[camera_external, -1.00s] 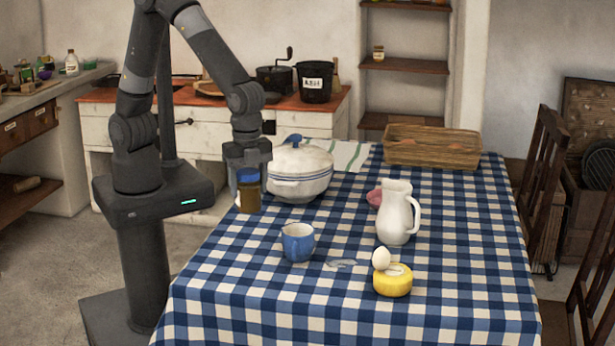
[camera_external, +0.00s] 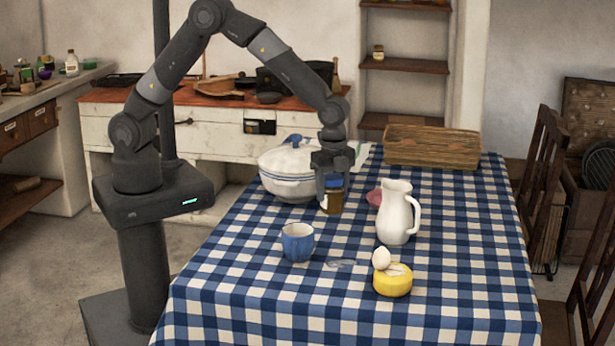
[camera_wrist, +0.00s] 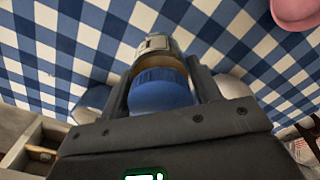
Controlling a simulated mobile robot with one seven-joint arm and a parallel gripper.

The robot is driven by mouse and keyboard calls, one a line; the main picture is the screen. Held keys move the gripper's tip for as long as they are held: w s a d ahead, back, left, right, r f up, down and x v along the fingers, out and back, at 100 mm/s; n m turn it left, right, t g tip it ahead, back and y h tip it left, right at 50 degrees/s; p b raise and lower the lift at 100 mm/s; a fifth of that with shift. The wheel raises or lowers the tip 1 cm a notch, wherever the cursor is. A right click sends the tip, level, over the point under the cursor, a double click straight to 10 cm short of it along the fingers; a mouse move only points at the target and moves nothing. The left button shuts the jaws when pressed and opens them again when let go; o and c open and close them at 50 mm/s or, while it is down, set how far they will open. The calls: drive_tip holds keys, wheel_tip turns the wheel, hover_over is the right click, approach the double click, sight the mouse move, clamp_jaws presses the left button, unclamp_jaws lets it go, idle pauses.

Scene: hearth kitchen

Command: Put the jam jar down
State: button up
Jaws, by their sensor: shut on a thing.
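The jam jar (camera_external: 331,204), brown with a blue lid, is in my gripper (camera_external: 331,180) between the tureen and the white jug. In the wrist view the jar's blue lid (camera_wrist: 158,92) is between the two fingers of my gripper (camera_wrist: 160,82), with its pale label beyond. The fingers are shut on the jar. The jar looks upright, close over the blue checked tablecloth (camera_external: 235,290); I cannot tell whether its base touches the cloth.
The white tureen (camera_external: 284,187) stands just left of the jar. The white jug (camera_external: 396,215) and a pink thing (camera_external: 374,197) are to its right. A blue cup (camera_external: 297,242), an egg (camera_external: 381,258) and a yellow cheese (camera_external: 393,282) are nearer the front. A wicker basket (camera_external: 432,160) is behind.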

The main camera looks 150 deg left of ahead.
sight(336, 204)
drive_tip(key=shift+s+a+f, duration=0.1)
drive_tip(key=shift+a+f, duration=0.35)
drive_tip(key=shift+a, duration=0.3)
drive_tip(key=shift+f, duration=2)
drive_tip(key=o, duration=1.3)
drive_tip(key=shift+f, duration=0.15)
wheel_tip(336, 204, up, 12)
drive_tip(key=shift+r, duration=0.15)
